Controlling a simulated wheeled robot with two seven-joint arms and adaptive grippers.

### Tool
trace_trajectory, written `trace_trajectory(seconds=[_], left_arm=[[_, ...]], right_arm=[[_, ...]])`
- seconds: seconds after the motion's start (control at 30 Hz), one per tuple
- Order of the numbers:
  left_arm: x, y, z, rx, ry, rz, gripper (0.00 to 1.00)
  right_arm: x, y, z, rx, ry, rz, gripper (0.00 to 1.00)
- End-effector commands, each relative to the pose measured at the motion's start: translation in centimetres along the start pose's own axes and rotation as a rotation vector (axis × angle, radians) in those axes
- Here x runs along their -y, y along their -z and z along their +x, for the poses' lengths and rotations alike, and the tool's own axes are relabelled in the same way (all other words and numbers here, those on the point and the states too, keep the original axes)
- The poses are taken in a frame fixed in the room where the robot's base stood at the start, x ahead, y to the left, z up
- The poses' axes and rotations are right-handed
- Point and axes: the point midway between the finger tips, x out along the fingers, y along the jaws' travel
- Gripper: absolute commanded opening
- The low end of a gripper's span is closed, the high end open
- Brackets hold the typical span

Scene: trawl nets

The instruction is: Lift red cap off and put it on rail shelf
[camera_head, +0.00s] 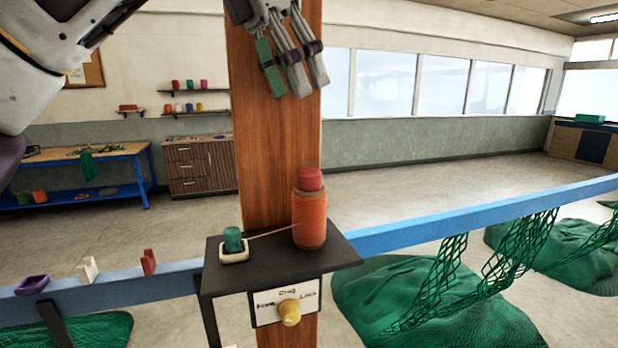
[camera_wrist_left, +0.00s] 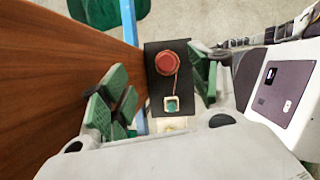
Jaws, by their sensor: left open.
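The red cap (camera_head: 311,179) sits on top of an orange twine spool (camera_head: 309,218), which stands upright on the black rail shelf (camera_head: 270,262). The cap also shows from above in the left wrist view (camera_wrist_left: 169,60). My left gripper (camera_head: 289,88) hangs above the cap, clearly apart from it, fingers pointing down. It is open and empty, with green finger pads on either side of the shelf in the left wrist view (camera_wrist_left: 155,85). My right gripper is in neither view.
A green piece in a pale square holder (camera_head: 233,245) stands left of the spool, with a strand running to it. A wooden post (camera_head: 260,150) rises behind the shelf. A yellow knob (camera_head: 289,312) is on the front panel. Blue rail (camera_head: 480,215) and green nets (camera_head: 420,300) lie right.

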Motion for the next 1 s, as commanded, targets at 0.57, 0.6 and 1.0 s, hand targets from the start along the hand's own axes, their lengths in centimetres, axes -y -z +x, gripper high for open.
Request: trace_trajectory(seconds=[0.57,0.6,1.0], left_arm=[[-0.3,2.8,-0.2,-0.127,-0.013,-0.018,0.62],[-0.3,2.8,-0.2,-0.127,-0.013,-0.018,0.62],[-0.3,3.1,2.2,-0.128,-0.011,-0.016,0.62]], right_arm=[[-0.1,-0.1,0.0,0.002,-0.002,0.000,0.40],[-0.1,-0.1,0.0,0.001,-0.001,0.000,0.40],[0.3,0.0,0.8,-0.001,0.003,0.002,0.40]])
